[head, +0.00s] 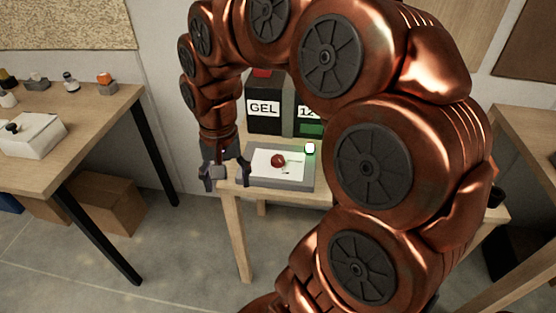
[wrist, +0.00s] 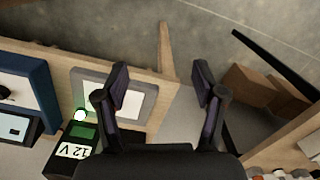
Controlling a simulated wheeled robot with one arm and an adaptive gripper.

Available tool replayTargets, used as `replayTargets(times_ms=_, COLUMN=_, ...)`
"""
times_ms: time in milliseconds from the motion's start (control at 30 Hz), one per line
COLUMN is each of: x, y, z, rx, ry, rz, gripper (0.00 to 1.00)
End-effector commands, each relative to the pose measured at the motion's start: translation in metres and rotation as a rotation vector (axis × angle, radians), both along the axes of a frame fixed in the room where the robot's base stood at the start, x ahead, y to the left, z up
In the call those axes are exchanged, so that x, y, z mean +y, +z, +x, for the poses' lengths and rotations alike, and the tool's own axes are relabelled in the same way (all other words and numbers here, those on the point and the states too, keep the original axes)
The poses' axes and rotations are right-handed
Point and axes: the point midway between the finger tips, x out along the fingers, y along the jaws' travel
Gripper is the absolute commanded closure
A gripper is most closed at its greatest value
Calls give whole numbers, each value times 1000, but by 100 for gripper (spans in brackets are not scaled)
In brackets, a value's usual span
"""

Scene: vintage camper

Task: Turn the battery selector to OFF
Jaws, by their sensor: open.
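The battery selector is a round red knob (head: 278,160) on a white panel (head: 262,173) in a grey frame, on a small wooden table. Small marks lie around the knob, too small to read, so I cannot tell its setting. My gripper (head: 226,182) hangs just left of the panel, fingers spread and empty, apart from the knob. In the wrist view, my gripper (wrist: 160,70) is open, and the white panel (wrist: 134,103) shows partly behind the left finger. The knob is not visible there, perhaps hidden by that finger.
A dark battery marked GEL (head: 264,112) and a green-based 12 V one (head: 310,129) stand behind the panel. A small glowing lamp (head: 310,148) sits at its upper right corner. A wooden workbench (head: 70,155) is at left, with cardboard boxes (head: 110,205) below. Floor in front is clear.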

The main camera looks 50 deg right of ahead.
Motion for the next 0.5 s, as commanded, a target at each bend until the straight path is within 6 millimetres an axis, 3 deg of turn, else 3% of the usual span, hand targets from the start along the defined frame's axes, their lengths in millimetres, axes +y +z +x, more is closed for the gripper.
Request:
replayTargets(times_ms=100, x=-44, y=-14, z=34, rx=-25, ry=-207, rz=4, gripper=31)
replayTargets(times_ms=233, x=-100, y=-29, z=60, rx=-47, ry=-447, rz=5, gripper=31)
replayTargets(times_ms=400, x=-174, y=-52, z=75, rx=-63, ry=-741, rz=-2, gripper=31)
replayTargets(times_ms=500, x=-208, y=-63, z=75, rx=-70, ry=-871, rz=-7, gripper=31)
